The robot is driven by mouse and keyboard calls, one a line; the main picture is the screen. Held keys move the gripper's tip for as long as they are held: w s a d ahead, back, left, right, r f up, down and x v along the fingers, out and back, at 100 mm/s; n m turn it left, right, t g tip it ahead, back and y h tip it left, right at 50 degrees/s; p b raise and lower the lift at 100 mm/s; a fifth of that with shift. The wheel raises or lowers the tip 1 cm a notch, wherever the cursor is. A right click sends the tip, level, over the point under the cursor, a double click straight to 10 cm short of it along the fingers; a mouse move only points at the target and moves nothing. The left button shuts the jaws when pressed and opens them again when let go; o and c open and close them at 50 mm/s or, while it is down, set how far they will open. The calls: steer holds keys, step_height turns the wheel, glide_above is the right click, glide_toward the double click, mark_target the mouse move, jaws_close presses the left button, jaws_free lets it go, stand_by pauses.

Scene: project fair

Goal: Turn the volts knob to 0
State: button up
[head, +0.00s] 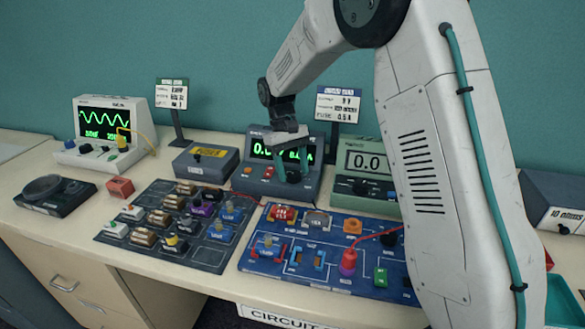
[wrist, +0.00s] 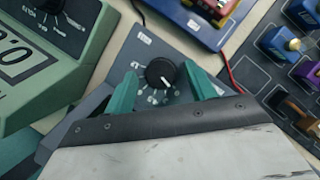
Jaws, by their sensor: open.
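The blue-grey power supply (head: 240,175) stands at the back middle of the table with a lit green display, partly covered by my gripper (head: 291,172). In the wrist view a round black knob (wrist: 160,73) with a white pointer sits on its grey panel (wrist: 150,47). The pointer slants to the lower right of the picture. Small white marks ring the knob, too small to read. My gripper (wrist: 159,78) is open, with one teal finger on each side of the knob. Gaps show between fingers and knob.
A green meter (head: 362,190) stands close on the right, and a grey box (head: 205,162) on the left. A blue circuit board (head: 330,232) and a dark board of parts (head: 150,242) lie in front. A red wire (head: 256,202) runs beside the supply.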

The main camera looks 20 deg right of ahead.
mark_target(291, 172)
steer(key=v, duration=0.7)
steer(key=shift+r, duration=0.3)
steer(key=shift+w, duration=0.15)
steer(key=s+f, duration=0.2)
steer(key=s, duration=0.1)
steer(key=s+d+r+t, duration=0.1)
steer(key=s+r+t, duration=0.1)
steer(key=s, duration=0.9)
steer(key=s+d+r+m+t, duration=0.1)
steer(key=s+r+t, duration=0.1)
steer(key=s, duration=1)
steer(key=s+d+r+m+t+y, duration=0.1)
steer(key=s+r, duration=0.3)
steer(key=s, duration=0.8)
steer(key=shift+s+d+t, duration=0.2)
steer(key=shift+d+t, duration=0.2)
